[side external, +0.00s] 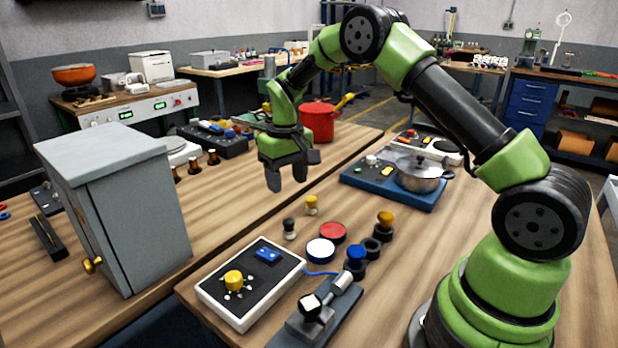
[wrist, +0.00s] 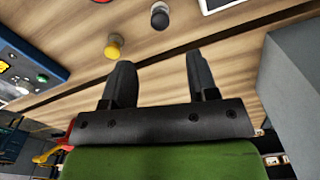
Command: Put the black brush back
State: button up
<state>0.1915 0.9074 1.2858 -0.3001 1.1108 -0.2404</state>
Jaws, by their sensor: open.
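A small upright piece with a black knob (side external: 289,228), which looks like the black brush, stands on the wooden bench near the seam between the two tables. It also shows in the wrist view (wrist: 159,16), beyond my fingertips. My gripper (side external: 287,178) is open and empty, its fingers pointing down above the bench, behind the black piece and apart from it. The gripper also shows in the wrist view (wrist: 160,72). A similar yellow piece (side external: 311,205) stands close by. Black rings stand to the right; one ring (side external: 372,247) looks empty.
A brown-yellow-topped piece (side external: 385,219) and a blue-topped piece (side external: 356,253) stand at the other rings. Red (side external: 332,233) and white (side external: 320,251) discs lie between. A control box (side external: 211,290) is in front, a grey cabinet (side external: 140,225) left, a pot (side external: 418,178) right.

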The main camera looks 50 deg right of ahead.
jog(key=s+a+r+t, duration=0.25)
jog(key=s+r, duration=0.25)
jog(key=r, duration=0.3)
jog(key=s+a+r+t, duration=0.1)
jog(key=s+a+r, duration=0.35)
jog(key=r, duration=0.45)
jog(key=s+a+t+y, duration=0.1)
jog(key=s+t, duration=0.1)
jog(key=s, duration=0.5)
jog(key=s+a+r+m+t+y, duration=0.1)
jog(key=s+a, duration=0.1)
jog(key=s, duration=0.6)
jog(key=shift+r+t, duration=0.3)
jog(key=shift+t, duration=0.05)
